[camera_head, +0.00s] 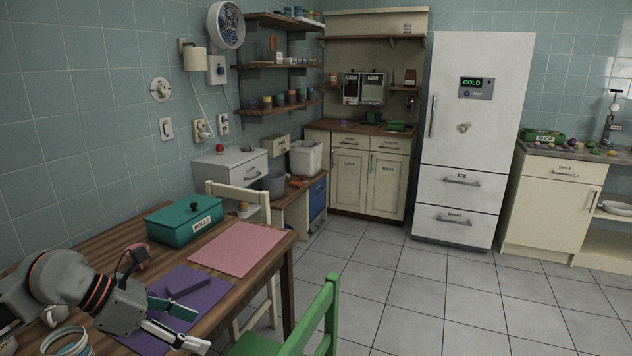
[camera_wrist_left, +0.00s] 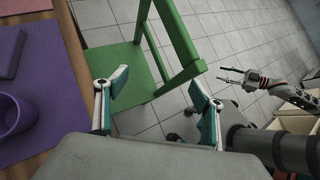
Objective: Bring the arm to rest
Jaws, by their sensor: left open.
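My left gripper (camera_head: 198,328) is over the near edge of the wooden table, its fingers spread with nothing between them. In the left wrist view its open fingers (camera_wrist_left: 160,88) frame the green chair (camera_wrist_left: 130,65), which lies beyond them. My right gripper (camera_wrist_left: 228,75) shows at the right of the left wrist view, away from the table, with its fingers apart and empty. In the head view my right gripper is out of frame.
The wooden table (camera_head: 140,222) holds a teal box (camera_head: 184,222) labelled ROLLS, a pink mat (camera_head: 238,248) and a purple mat (camera_head: 208,292). A purple cup (camera_wrist_left: 14,108) stands close to my left gripper. The green chair (camera_head: 322,318) stands at the table's near side. Tiled floor (camera_head: 400,290) is open beyond.

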